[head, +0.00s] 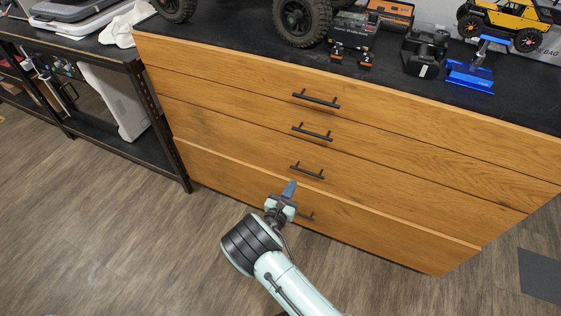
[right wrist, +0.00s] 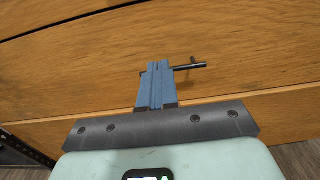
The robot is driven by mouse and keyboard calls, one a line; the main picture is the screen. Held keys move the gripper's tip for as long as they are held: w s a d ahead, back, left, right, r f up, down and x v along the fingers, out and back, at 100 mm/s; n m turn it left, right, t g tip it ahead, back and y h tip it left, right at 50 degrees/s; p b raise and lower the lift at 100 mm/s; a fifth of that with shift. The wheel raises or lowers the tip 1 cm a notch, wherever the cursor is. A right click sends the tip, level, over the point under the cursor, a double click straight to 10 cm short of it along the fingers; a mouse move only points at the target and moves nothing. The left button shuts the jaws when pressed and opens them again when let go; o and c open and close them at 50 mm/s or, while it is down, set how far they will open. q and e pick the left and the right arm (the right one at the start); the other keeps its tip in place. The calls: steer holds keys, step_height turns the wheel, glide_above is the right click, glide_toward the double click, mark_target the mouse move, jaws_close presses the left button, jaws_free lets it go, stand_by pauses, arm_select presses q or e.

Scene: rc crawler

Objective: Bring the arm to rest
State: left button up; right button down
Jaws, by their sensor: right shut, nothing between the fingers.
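My right gripper (head: 289,189) is in front of the lower drawers of a wooden cabinet, with its arm coming in from the bottom of the head view. In the right wrist view its blue fingers (right wrist: 155,68) are together, with nothing between them. A black bar handle (right wrist: 190,67) shows behind the fingertips there; I cannot tell whether they touch it. In the head view the bottom drawer's handle (head: 307,216) is partly hidden by the gripper. The bottom drawer (head: 400,248) appears to stand out a little from the one above. My left gripper is not in view.
The cabinet's black top (head: 390,77) holds a large-wheeled crawler (head: 300,18), a yellow crawler (head: 505,20), a blue stand (head: 470,74) and several small items. A black shelf rack (head: 100,55) stands at left. Wooden floor (head: 110,240) is clear in front; a dark mat (head: 541,275) lies at right.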

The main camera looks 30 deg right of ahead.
steer(key=s+d+f+m+g+y+p, duration=0.1)
steer(key=s+f+m+g+y+p, duration=0.15)
steer(key=s+f+m+g, duration=0.7)
steer(key=s+d+f+g+y+p, duration=0.25)
steer(key=s+f+g, duration=0.2)
steer(key=s, duration=1.15)
steer(key=s+a+m+g+y+p, duration=0.3)
steer(key=s+a+m+y, duration=0.7)
steer(key=a, duration=0.4)
steer(key=w+a+r+m+t+y+p, duration=0.2)
steer(key=a+r+m+t, duration=0.3)
steer(key=m, duration=0.5)
steer(key=shift+a+y+p, duration=0.4)
steer(key=shift+a+p, duration=0.15)
steer(key=shift+a, duration=0.4)
steer(key=shift+w, duration=0.1)
